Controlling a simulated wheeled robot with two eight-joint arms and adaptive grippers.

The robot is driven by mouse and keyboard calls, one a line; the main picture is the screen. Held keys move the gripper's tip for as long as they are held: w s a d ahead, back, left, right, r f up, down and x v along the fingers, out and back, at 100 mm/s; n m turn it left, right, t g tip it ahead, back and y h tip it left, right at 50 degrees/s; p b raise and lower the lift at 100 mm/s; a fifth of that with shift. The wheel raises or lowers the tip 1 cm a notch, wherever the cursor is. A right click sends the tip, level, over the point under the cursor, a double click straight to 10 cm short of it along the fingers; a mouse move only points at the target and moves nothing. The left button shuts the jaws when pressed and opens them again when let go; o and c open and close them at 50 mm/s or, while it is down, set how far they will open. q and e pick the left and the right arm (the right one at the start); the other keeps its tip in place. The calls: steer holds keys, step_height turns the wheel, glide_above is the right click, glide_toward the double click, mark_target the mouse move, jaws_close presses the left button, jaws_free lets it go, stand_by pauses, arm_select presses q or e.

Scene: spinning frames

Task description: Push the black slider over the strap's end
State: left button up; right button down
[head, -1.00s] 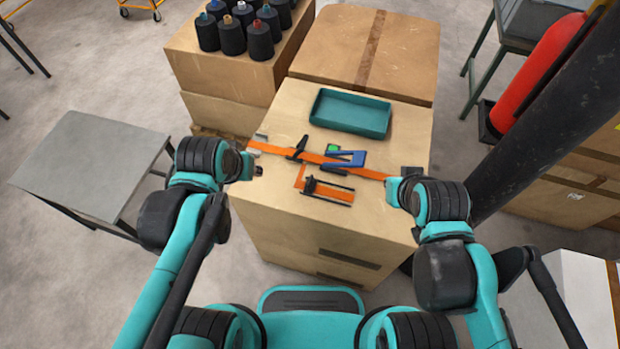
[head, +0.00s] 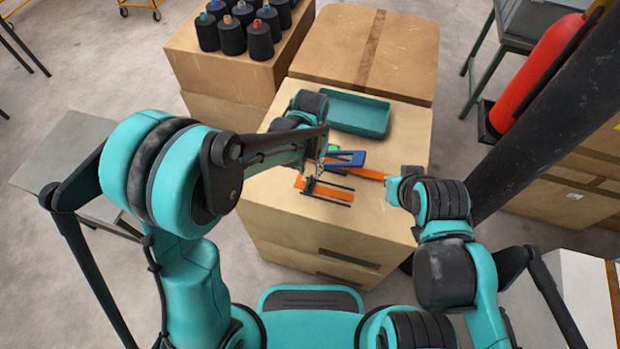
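The orange strap (head: 367,174) runs across the top of the cardboard box; its left part is hidden behind my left arm. A small black piece (head: 310,185), possibly the slider, sits at the left of an orange piece with dark bars (head: 330,192), in front of the strap. My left gripper (head: 320,166) reaches over the box near the strap, left of the blue tool. Its fingers are small and partly hidden, so I cannot tell whether they hold anything. My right gripper (head: 391,190) is at the strap's visible right end; its fingers are too small to read.
A blue tool (head: 350,158) with a green part lies on the strap. A teal tray (head: 358,113) stands behind it on the box (head: 290,215). Dark thread cones (head: 258,40) stand at the back left. A dark post (head: 540,115) rises at the right.

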mark_target(310, 180)
arm_select(q)
step_height(310, 180, down, 6)
steer(key=shift+r+b, duration=0.1)
steer(key=shift+b, duration=0.75)
jaws_close()
